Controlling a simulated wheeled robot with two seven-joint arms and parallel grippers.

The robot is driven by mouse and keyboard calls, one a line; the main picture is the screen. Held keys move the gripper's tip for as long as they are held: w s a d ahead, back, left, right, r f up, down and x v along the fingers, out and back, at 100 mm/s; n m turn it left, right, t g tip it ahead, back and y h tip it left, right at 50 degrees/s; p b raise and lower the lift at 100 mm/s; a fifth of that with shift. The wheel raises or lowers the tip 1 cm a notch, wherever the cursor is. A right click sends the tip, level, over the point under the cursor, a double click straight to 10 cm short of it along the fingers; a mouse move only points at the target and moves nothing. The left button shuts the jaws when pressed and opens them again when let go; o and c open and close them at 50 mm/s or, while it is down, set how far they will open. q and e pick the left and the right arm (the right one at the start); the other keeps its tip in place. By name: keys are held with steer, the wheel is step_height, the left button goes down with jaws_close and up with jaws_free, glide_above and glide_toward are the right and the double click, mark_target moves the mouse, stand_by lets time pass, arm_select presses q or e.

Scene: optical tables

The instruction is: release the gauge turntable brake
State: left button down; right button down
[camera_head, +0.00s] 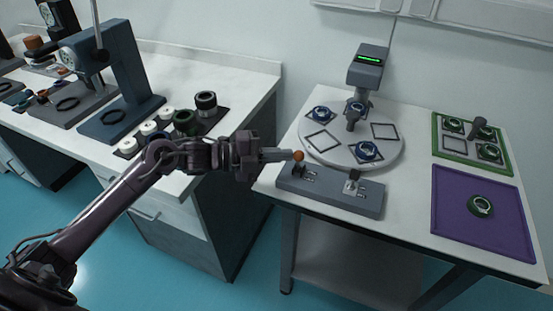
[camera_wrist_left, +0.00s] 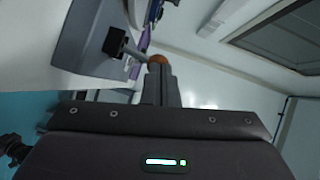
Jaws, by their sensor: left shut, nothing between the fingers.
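The round white gauge turntable (camera_head: 350,158) stands on the right table, with a grey control panel (camera_head: 330,193) along its front. A lever with an orange ball knob (camera_head: 298,156) rises from the panel's left end. A second, dark-topped lever (camera_head: 353,180) stands near its right end. No readable label shows which is the brake. My left gripper (camera_head: 287,155) is shut and empty, its fingertips at the orange knob. In the left wrist view the orange knob (camera_wrist_left: 157,59) shows just beyond the closed fingertips (camera_wrist_left: 160,72); I cannot tell whether they touch. My right gripper is out of view.
A grey post with a green-lit display (camera_head: 368,68) stands behind the turntable. A green tray (camera_head: 472,168) and a purple tray (camera_head: 450,215) lie to the right. The left bench holds a blue press stand (camera_head: 125,75) and several rings. A floor gap separates the tables.

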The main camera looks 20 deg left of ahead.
arm_select(q)
steer(key=shift+w+r+n+g+y+p, duration=0.3)
steer(key=shift+w+n+g+p, duration=0.1)
steer(key=shift+w+n+p, duration=0.1)
steer(key=shift+w+r+n+g+y+p, duration=0.25)
steer(key=shift+w+n+g+p, duration=0.15)
steer(key=shift+w+n, duration=0.1)
steer(key=shift+w+d+f, duration=0.1)
steer(key=shift+f, duration=0.2)
steer(key=shift+r+p, duration=0.45)
steer(key=shift+r, duration=0.4)
